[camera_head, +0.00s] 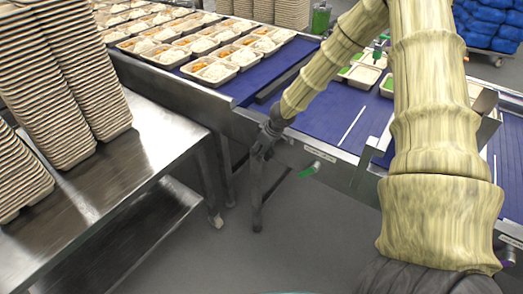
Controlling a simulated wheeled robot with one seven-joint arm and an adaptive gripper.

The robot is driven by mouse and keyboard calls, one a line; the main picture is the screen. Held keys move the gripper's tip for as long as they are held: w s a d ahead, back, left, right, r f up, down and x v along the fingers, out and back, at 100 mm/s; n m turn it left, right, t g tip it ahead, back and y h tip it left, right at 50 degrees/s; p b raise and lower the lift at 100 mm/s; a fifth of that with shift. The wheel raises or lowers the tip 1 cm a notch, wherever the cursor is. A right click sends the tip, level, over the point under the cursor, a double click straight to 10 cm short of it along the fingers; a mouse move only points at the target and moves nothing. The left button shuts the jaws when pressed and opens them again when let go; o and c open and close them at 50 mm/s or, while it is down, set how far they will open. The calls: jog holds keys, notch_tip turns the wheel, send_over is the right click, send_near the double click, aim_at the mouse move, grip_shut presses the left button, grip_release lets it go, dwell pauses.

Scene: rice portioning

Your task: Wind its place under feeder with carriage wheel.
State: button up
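My gripper (262,146) is a small dark shape at the end of my sleeved arm, at the side rail of the blue conveyor. Its fingers are too small and dark to tell whether they are open or shut, or whether they touch anything. No wheel is clearly seen. Metal plates (486,115) at the right, partly behind my arm, may be part of the feeder. Compartment trays (360,74) with green and white food stand on the belt behind my forearm.
Many filled trays (212,70) stand on the left blue belt (240,88). A steel table (130,165) with tall stacks of empty trays (65,85) fills the left. Grey floor (240,255) is open between table and conveyor. Blue bags (490,22) lie at the far right.

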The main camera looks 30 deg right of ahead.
jog(key=c, duration=0.7)
jog(key=shift+c, duration=0.2)
jog(key=shift+r+p, duration=0.2)
jog(key=shift+p, duration=0.9)
